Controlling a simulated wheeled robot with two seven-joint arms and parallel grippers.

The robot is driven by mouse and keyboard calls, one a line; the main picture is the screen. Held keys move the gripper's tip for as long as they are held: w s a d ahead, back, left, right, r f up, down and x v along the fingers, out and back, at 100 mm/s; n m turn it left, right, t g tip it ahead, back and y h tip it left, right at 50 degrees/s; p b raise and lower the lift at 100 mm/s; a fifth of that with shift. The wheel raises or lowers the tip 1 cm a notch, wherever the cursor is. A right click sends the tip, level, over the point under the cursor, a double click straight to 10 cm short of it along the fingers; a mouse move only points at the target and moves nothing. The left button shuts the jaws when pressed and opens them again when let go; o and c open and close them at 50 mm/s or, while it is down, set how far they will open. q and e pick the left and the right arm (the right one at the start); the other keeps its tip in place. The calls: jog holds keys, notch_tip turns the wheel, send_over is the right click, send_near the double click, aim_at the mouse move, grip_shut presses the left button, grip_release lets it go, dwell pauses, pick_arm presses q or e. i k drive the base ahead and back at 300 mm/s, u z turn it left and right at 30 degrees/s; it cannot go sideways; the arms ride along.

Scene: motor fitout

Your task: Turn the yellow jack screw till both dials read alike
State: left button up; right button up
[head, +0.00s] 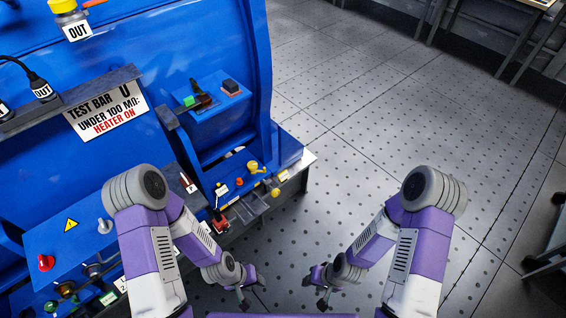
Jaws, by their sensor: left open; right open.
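A yellow knob (253,167) stands on the small blue ledge at the right end of the blue motor housing. A second yellow piece (275,192) sits lower at the ledge's front corner. I cannot tell which of them is the jack screw. No dial face can be made out in the head view. My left gripper (252,294) is open and empty, below and in front of the ledge, apart from both yellow pieces. My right gripper (314,293) is open and empty over the floor, further right.
The blue housing (190,50) fills the left side. A "TEST BAR" sign (105,110) hangs on it. A blue box (68,240) with a red knob (46,263) and a grey lever (104,226) stands at lower left.

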aim_at(252, 165)
jog(key=z, duration=1.45)
jog(key=i, duration=2.5)
jog(key=u, duration=3.55)
jog(key=i, duration=1)
jog(key=u, duration=0.05)
